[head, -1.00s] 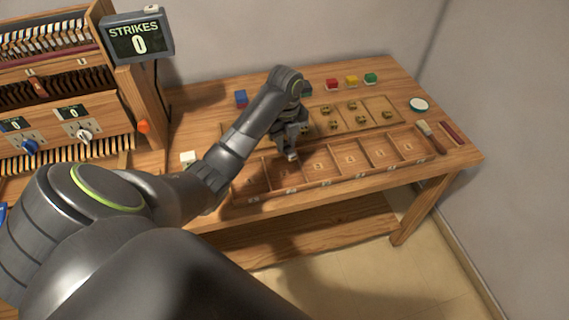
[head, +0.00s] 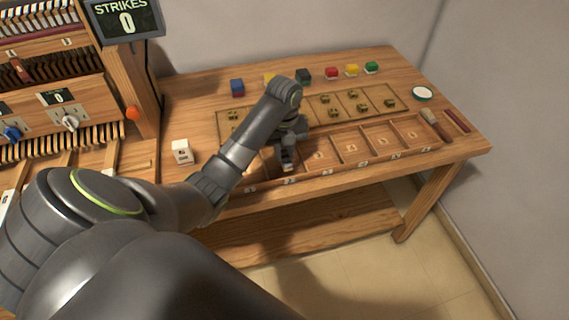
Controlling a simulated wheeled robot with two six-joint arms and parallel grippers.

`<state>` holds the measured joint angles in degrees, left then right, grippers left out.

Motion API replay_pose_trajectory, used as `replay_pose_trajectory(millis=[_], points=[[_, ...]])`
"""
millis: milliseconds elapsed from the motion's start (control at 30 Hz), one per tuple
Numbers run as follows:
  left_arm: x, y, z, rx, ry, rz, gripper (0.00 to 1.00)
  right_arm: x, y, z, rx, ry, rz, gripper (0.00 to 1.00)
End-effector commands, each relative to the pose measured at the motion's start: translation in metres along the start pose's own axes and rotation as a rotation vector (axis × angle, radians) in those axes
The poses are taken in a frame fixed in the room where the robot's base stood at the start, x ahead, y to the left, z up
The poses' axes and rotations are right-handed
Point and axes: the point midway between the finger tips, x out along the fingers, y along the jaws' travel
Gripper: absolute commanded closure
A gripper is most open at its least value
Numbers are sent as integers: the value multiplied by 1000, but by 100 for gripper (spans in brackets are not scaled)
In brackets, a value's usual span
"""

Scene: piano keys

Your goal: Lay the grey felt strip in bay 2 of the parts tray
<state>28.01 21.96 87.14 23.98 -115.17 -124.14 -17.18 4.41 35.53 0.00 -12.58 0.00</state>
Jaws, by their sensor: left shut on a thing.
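The parts tray (head: 352,145) is a long wooden tray along the front of the table, split into a row of bays with small labels on its front rim. My left gripper (head: 287,166) points down over the second bay from the left, close to the front wall. It is shut on a small pale grey piece (head: 288,168), apparently the felt strip, mostly hidden by the fingers. I cannot tell whether the piece touches the bay floor. My forearm hides part of the leftmost bay. My right gripper is out of view.
Behind the tray lies a board with several brass pieces (head: 352,95). Coloured blocks, such as a red one (head: 331,73), line the back. A white block (head: 182,151) stands left of the tray. A brush (head: 435,124) lies at the right; the key cabinet (head: 75,90) is left.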

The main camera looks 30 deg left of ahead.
Motion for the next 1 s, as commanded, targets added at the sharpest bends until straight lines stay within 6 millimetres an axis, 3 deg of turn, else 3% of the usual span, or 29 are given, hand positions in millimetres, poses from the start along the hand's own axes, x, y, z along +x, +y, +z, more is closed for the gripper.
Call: replay_pose_trajectory(millis=[300,667,700,800,867,1000], points=[[35,0,0,0,1,0,99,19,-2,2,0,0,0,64],[38,0,0,-1,0,0,99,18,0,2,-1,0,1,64],[38,0,1,-1,0,0,75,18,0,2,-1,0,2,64],[38,0,1,-1,0,0,62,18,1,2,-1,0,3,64],[38,0,1,-1,0,0,56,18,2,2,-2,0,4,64],[38,0,1,-1,0,0,56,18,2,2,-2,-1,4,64]])
